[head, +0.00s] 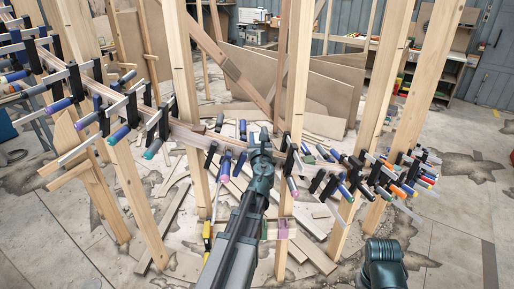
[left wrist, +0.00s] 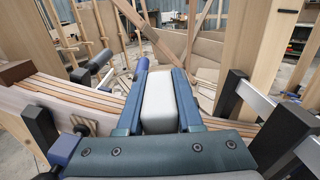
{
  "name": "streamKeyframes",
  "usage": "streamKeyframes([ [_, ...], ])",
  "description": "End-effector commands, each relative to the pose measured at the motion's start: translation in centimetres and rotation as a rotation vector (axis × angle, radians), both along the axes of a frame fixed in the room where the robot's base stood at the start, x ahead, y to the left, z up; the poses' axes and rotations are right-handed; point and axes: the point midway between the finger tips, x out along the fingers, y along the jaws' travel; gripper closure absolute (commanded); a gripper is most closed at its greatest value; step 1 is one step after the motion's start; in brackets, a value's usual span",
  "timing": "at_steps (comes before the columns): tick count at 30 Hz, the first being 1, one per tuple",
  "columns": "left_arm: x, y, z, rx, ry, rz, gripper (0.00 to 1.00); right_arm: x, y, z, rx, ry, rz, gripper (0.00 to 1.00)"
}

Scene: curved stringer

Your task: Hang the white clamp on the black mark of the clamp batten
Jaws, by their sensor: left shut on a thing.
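My left gripper (head: 262,148) is in front of the curved laminated stringer, near the middle of the head view. In the left wrist view its two blue-grey fingers (left wrist: 160,103) are shut on a smooth white block, which I take to be part of the white clamp (left wrist: 158,100). The rest of the clamp is hidden by the gripper. A short black mark (left wrist: 288,11) shows on a wooden post at the upper right of the left wrist view. I cannot tell which piece is the clamp batten.
The laminated stringer (left wrist: 68,95) passes behind the gripper. Upright posts (head: 297,70) stand close by. Boards and scraps (head: 165,225) litter the floor.

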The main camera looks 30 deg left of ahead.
Motion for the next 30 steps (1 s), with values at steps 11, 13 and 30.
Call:
streamKeyframes([
  [11, 0.01, -0.03, 0.01, 0.0, 0.0, -0.001, 1.0, 0.0, 0.0, 0.01, 0.0, 0.0, 0.0, 0.5],
  [13, 0.01, -0.03, 0.01, 0.0, 0.0, -0.001, 1.0, 0.0, 0.0, 0.01, 0.0, 0.0, 0.0, 0.5],
  [30, 0.01, -0.02, 0.51, 0.001, 0.001, 0.0, 1.0, 0.0, 0.0, 0.5, 0.0, 0.0, 0.0, 0.5],
])
